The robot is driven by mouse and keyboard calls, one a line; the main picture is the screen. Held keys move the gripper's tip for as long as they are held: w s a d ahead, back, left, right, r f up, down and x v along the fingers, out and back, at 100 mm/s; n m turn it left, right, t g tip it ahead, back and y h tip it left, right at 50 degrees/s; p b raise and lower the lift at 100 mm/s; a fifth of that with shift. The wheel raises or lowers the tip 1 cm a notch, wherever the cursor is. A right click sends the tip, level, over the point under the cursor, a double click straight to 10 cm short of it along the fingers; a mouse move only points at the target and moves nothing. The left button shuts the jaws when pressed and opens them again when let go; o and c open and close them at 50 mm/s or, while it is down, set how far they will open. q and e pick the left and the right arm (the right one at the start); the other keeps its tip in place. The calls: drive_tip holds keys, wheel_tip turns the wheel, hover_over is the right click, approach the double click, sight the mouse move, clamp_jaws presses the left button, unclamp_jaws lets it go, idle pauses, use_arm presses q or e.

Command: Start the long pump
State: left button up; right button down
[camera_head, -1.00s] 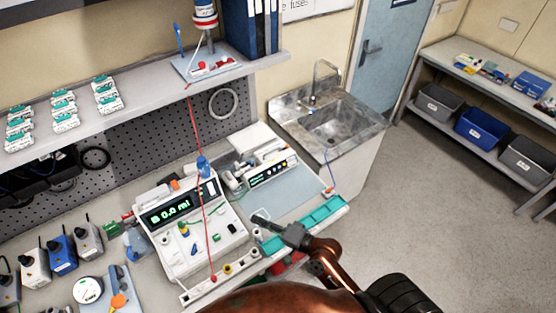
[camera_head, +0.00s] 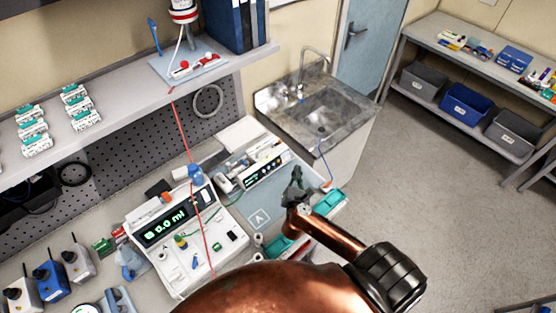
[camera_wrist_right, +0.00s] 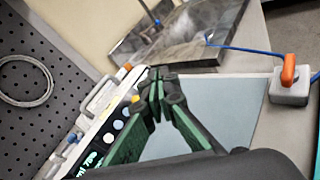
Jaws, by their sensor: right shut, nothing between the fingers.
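The long pump (camera_head: 262,168) is a low white unit with a dark display strip and glowing marks, at the back of the bench left of the sink. In the right wrist view its front panel (camera_wrist_right: 109,137) shows a row of round buttons and a lit display. My right gripper (camera_head: 296,174) is shut and empty, above the right part of the grey-blue mat, to the right of the pump. In the wrist view its closed fingertips (camera_wrist_right: 155,78) overlap the pump's right end; whether they touch cannot be told. My left gripper is not in view.
A larger white pump (camera_head: 225,250) reading 0.0 ml stands left of the mat (camera_head: 257,216). A red line hangs down across it. A white block with an orange clip (camera_wrist_right: 290,88) and blue cable lies at the right. The sink (camera_head: 325,112) is behind.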

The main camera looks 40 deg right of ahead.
sight(278, 161)
drive_tip(key=w+f+b, duration=0.1)
drive_tip(key=w, duration=0.1)
drive_tip(key=w+f+b, duration=0.1)
drive_tip(key=w+b, duration=0.1)
drive_tip(key=w+f+b, duration=0.1)
drive_tip(key=w, duration=0.1)
drive_tip(key=shift+w+a+b, duration=0.15)
drive_tip(key=shift+a+b, duration=0.15)
drive_tip(key=shift+a, duration=0.1)
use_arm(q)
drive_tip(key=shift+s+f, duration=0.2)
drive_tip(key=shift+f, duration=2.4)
use_arm(e)
drive_tip(key=shift+w+a+f, duration=0.1)
drive_tip(key=shift+w+f, duration=0.2)
drive_tip(key=shift+w, duration=0.6)
use_arm(q)
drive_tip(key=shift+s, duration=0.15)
drive_tip(key=shift+b, duration=0.3)
use_arm(e)
drive_tip(key=shift+w+f, duration=0.1)
drive_tip(key=shift+w+f, duration=0.1)
drive_tip(key=shift+w, duration=0.15)
